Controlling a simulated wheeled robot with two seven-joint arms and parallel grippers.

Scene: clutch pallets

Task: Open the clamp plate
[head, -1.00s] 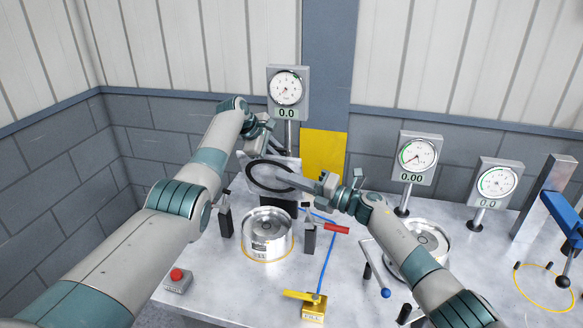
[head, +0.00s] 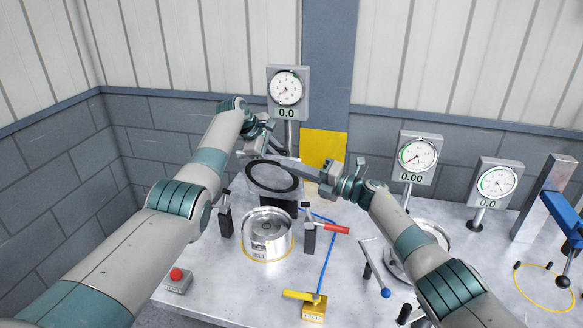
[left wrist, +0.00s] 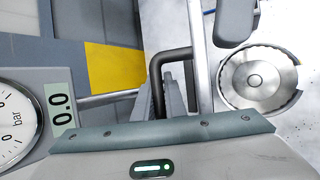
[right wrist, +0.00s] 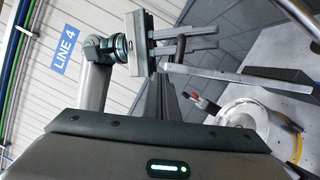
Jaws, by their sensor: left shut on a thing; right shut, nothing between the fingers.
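The clamp plate (head: 284,191), pale with a black ring on its face, stands raised and tilted behind the silver clutch (head: 268,240). Its underside faces my head camera. My left gripper (head: 268,147) is at the plate's upper edge, shut on the black bent handle (left wrist: 158,75); the handle also shows between its fingers in the right wrist view (right wrist: 181,48). My right gripper (head: 293,167) is shut and empty, its fingers pointing left near the plate's upper right. Whether it touches the plate I cannot tell. The plate's hinge is mostly hidden.
A yellow pedal-like block (head: 313,308) and a red button box (head: 177,280) are in front. A gauge (head: 287,92) stands behind. A second clutch (head: 431,237) is partly behind my right arm.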

